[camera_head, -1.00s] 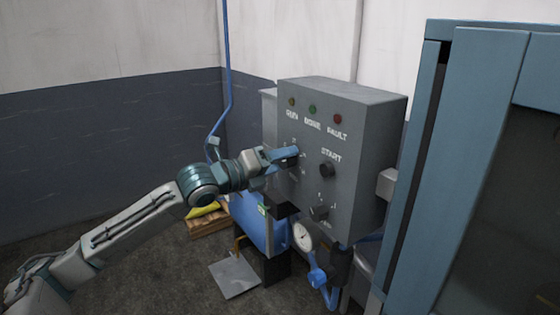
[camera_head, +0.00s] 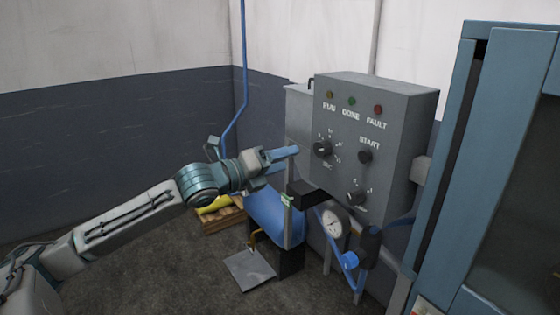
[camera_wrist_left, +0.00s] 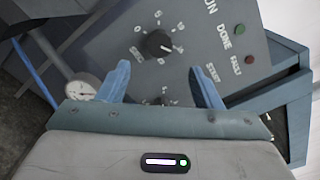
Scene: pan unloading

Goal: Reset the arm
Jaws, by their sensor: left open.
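My left gripper (camera_head: 288,157) is open and empty in the head view, just left of the grey control box (camera_head: 407,112). The box carries a dial knob (camera_head: 322,149), a START button (camera_head: 365,157) and a lower knob (camera_head: 355,197). In the left wrist view the two blue fingers of the left gripper (camera_wrist_left: 160,84) stand apart, with the dial knob (camera_wrist_left: 159,42) beyond them and clear of them. My right gripper is in neither view.
A blue cabinet (camera_head: 447,150) stands close on the right. A pressure gauge (camera_head: 335,222) and blue piping are below the box. A blue tank (camera_head: 272,217), a wooden pallet (camera_head: 222,219) and a flat plate (camera_head: 249,269) are low down. Open floor lies at left.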

